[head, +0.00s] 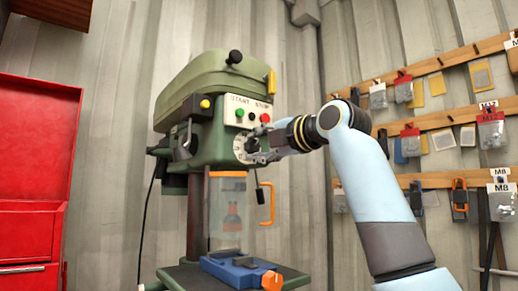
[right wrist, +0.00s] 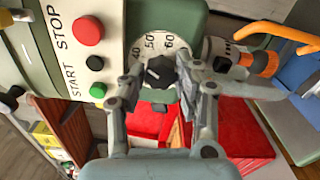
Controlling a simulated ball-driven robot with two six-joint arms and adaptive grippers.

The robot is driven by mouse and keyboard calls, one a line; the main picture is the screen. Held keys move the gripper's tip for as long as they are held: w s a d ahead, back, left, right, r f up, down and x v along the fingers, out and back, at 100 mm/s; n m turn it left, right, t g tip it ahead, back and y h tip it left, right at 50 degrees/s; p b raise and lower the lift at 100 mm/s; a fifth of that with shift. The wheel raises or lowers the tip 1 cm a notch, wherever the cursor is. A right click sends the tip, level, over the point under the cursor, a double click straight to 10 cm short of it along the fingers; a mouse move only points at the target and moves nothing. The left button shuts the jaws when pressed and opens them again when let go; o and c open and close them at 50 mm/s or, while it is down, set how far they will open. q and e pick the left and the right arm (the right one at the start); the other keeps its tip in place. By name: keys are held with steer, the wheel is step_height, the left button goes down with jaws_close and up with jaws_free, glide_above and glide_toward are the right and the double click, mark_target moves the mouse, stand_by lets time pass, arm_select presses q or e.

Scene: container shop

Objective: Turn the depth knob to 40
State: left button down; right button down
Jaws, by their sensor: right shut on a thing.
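The green drill press (head: 205,130) stands in the middle of the head view. Its depth knob is a dark round knob (right wrist: 159,71) on a white dial (right wrist: 151,42); the dial also shows in the head view (head: 239,146). The numbers 40, 50 and 60 are readable around its edge in the right wrist view. I cannot tell clearly which number the knob points to. My right gripper (right wrist: 159,76) has its fingers on both sides of the knob and is shut on it; it also shows in the head view (head: 256,154). My left gripper is not in view.
Green START (right wrist: 98,90) and red STOP (right wrist: 88,31) buttons sit close beside the dial. Below are a clear guard with an orange handle (head: 267,205) and a blue vise (head: 235,272). A red cabinet (head: 35,150) stands left; racks of hanging packets (head: 440,120) are right.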

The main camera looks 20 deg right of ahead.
steer(key=shift+n, duration=1.1)
steer(key=shift+f, duration=0.1)
steer(key=c, duration=1)
jaws_free()
steer(key=shift+o, duration=0.2)
steer(key=v, duration=1.2)
